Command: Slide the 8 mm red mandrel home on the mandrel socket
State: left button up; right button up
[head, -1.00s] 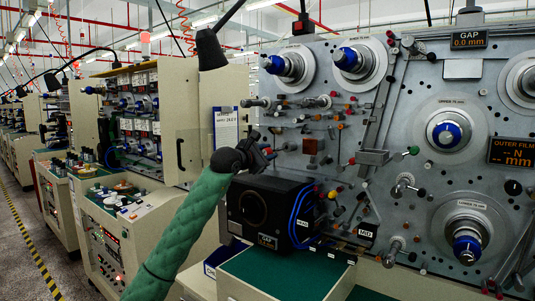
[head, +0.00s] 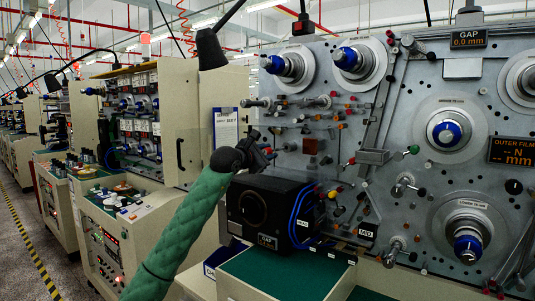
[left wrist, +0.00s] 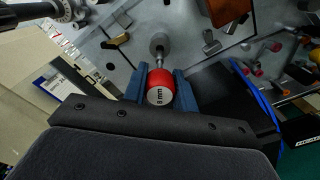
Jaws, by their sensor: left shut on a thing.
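The red mandrel (left wrist: 161,80) is between the two blue fingers of my left gripper (left wrist: 160,88) in the left wrist view. Its pale end face, marked 8 mm, points back at the camera. A grey round fitting on the panel, which looks like the mandrel socket (left wrist: 159,42), is straight ahead of it. A thin metal shaft shows between the two; I cannot tell how far it is seated. In the head view my left gripper (head: 264,153) is close to the grey panel, and the mandrel is too small or hidden to make out. My right gripper is out of view.
The upright panel (head: 405,120) carries many pegs, rollers and blue-capped spindles (head: 447,132). A brown-red block (left wrist: 228,8) is close ahead and right of the gripper. A black box (head: 262,207) with blue cables is just below it. A beige cabinet (head: 165,110) stands left.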

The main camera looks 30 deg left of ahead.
aim_at(284, 148)
pick_arm(q)
jog(key=shift+b, duration=0.65)
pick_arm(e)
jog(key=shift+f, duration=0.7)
pick_arm(q)
jog(key=shift+w+d+p, duration=0.15)
jog(key=shift+w+p, duration=0.1)
jog(key=shift+w, duration=1.15)
jog(key=shift+w+d+p, duration=0.1)
jog(key=shift+w+p, duration=0.1)
jog(key=shift+w, duration=1.15)
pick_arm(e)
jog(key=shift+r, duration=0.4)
pick_arm(q)
jog(key=o, duration=1)
jog(key=shift+o, duration=0.2)
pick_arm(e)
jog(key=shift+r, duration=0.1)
